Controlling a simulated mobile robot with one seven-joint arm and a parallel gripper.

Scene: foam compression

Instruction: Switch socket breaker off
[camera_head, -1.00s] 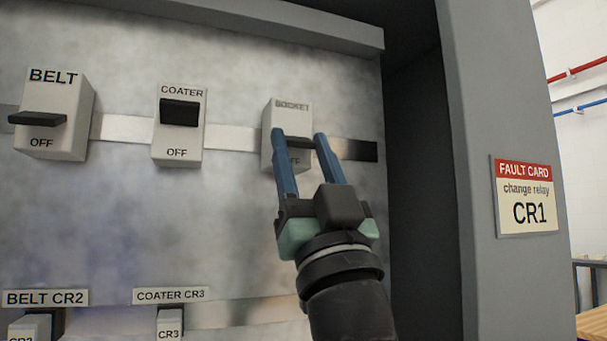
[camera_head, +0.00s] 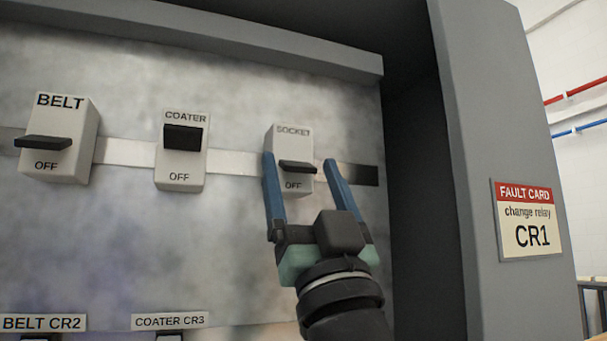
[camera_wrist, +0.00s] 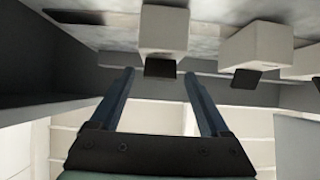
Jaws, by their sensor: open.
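The socket breaker (camera_head: 304,145) is a pale box on the panel, labelled SOCKET above and OFF below. Its dark lever (camera_head: 298,167) is in the lower position, just above the OFF marking. My gripper (camera_head: 300,160) is open in front of the breaker, its blue fingers on either side of the lever and apart from each other. In the wrist view the dark lever (camera_wrist: 160,67) shows between the spread fingertips (camera_wrist: 159,73), with a gap on each side. Nothing is held.
The coater breaker (camera_head: 182,158) has its lever up. The belt breaker (camera_head: 75,130) has its lever down by OFF. The cabinet's side wall (camera_head: 500,150) stands to the right, bearing a fault card (camera_head: 527,220) reading "change relay CR1".

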